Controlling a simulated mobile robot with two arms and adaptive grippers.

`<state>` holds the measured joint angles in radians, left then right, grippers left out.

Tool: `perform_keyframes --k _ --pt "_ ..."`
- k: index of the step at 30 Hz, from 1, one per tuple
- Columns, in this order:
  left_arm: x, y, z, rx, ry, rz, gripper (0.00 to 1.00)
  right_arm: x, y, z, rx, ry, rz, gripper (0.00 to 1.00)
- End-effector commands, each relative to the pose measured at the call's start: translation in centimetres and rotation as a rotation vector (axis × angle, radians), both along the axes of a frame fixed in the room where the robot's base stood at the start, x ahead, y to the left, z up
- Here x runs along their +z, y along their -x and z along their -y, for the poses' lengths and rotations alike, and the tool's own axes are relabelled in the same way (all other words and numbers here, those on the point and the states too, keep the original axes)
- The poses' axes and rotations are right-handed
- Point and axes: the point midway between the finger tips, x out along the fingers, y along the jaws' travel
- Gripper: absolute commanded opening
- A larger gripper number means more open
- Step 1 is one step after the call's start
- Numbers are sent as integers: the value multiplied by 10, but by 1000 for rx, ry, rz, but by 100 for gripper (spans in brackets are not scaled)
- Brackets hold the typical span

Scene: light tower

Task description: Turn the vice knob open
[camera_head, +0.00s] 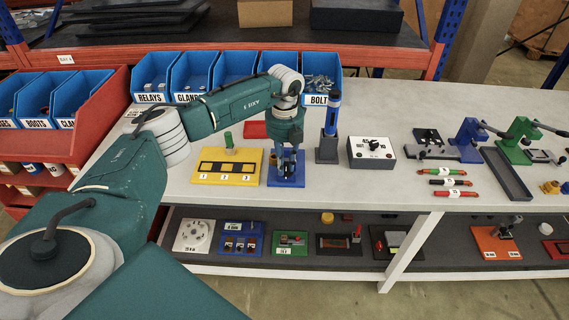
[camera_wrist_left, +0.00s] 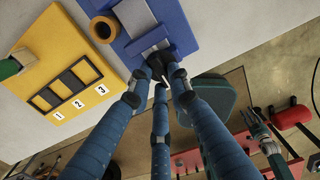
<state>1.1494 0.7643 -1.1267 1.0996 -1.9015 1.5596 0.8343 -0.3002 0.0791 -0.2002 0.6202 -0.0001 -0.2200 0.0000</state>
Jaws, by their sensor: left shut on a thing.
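The vice is grey metal on a blue base plate (camera_head: 286,181), at the middle of the bench's front edge in the head view. My left gripper (camera_head: 286,167) reaches down over it and hides most of the vice. In the left wrist view the blue base plate (camera_wrist_left: 166,28) and the vice's grey metal part (camera_wrist_left: 133,16) are at the top. The dark vice knob (camera_wrist_left: 157,66) faces the gripper. The left fingers (camera_wrist_left: 160,80) are shut around the knob, which is partly hidden between them. My right gripper is not in view.
A yellow board (camera_head: 228,167) with slots 1, 2, 3 stands just left of the vice. A blue torch-like tool (camera_head: 331,117) in a dark holder and a white switch box (camera_head: 371,153) are to the right. Blue part bins (camera_head: 238,71) line the back. A lower shelf (camera_head: 365,270) holds several boards.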

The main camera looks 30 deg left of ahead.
Motion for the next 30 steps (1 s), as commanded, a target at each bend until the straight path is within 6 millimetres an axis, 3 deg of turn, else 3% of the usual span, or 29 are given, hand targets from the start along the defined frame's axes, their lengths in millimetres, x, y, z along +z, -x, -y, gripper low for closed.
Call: perform_keyframes --k 4,5,7,8,16,20,30 --pt "3 -3 -1 4 -1 9 0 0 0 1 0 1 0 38" --pt "3 -3 -1 4 -1 9 22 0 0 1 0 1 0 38" --pt "2 -2 -1 3 0 8 36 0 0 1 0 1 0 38" --pt "2 -2 -1 3 -1 7 38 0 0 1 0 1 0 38" --pt "1 -1 0 1 0 4 38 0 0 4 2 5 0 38" --pt "10 -2 0 0 0 5 38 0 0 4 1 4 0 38" --pt "79 -2 -1 1 0 9 38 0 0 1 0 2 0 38"
